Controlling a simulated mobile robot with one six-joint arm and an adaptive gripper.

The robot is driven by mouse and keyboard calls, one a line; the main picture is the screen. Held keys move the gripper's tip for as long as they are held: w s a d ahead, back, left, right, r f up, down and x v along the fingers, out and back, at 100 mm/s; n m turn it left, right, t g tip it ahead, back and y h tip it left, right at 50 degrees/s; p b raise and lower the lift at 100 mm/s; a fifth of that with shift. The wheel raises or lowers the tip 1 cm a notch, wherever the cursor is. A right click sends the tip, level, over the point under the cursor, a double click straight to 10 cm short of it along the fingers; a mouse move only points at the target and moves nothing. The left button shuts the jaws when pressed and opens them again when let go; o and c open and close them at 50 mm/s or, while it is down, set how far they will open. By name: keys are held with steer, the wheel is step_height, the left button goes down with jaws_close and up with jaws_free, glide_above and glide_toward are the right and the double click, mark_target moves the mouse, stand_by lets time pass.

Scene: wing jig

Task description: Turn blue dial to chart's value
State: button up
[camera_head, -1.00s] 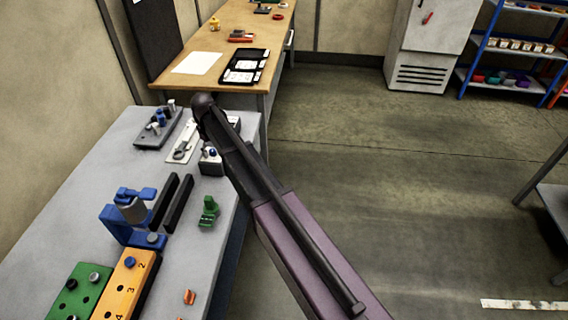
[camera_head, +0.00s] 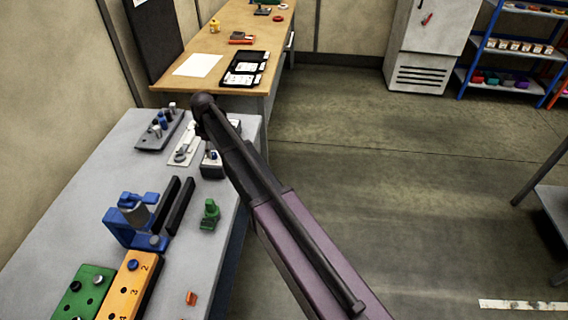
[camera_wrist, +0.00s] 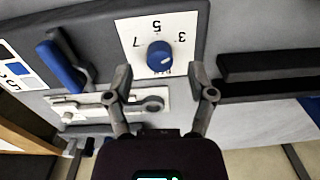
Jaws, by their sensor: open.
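The blue dial (camera_wrist: 159,55) sits on a white plate (camera_wrist: 184,28) with the numbers 3, 5 and 7 around it, in the wrist view. A pale mark on the dial points to the lower right. My gripper (camera_wrist: 160,75) is open, its two fingertips apart on the left and right, just below the dial in the picture. I cannot tell whether they touch the plate. A white card (camera_wrist: 18,70) with blue patches and a dark numeral that looks like 5 is at the left edge, partly cut off. In the head view my arm hides the gripper and dial.
A blue lever (camera_wrist: 62,66) stands left of the dial, and a white plate with a grey wrench-like part (camera_wrist: 110,103) lies below. Dark bars (camera_wrist: 268,78) are at the right. The grey bench (camera_head: 85,185) also carries a blue clamp (camera_head: 128,225) and a green part (camera_head: 209,214).

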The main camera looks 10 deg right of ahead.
steer(key=shift+r+p, duration=5.6)
steer(key=shift+r, duration=0.35)
steer(key=s+d+f+m+b, duration=0.2)
steer(key=s+d+m, duration=0.3)
steer(key=s+d, duration=0.5)
steer(key=s+d+f+m+b, duration=0.2)
steer(key=s+d+m, duration=0.4)
steer(key=s+d, duration=0.4)
steer(key=shift+s+d+f+m, duration=0.2)
steer(key=shift+s+d+m, duration=0.15)
steer(key=shift+s, duration=0.65)
steer(key=shift+m, duration=0.85)
steer(key=s, duration=0.1)
steer(key=s+d, duration=0.1)
steer(key=s+d+b, duration=0.1)
steer(key=s, duration=0.1)
steer(key=shift+d+f, duration=0.25)
steer(key=shift+f, duration=0.1)
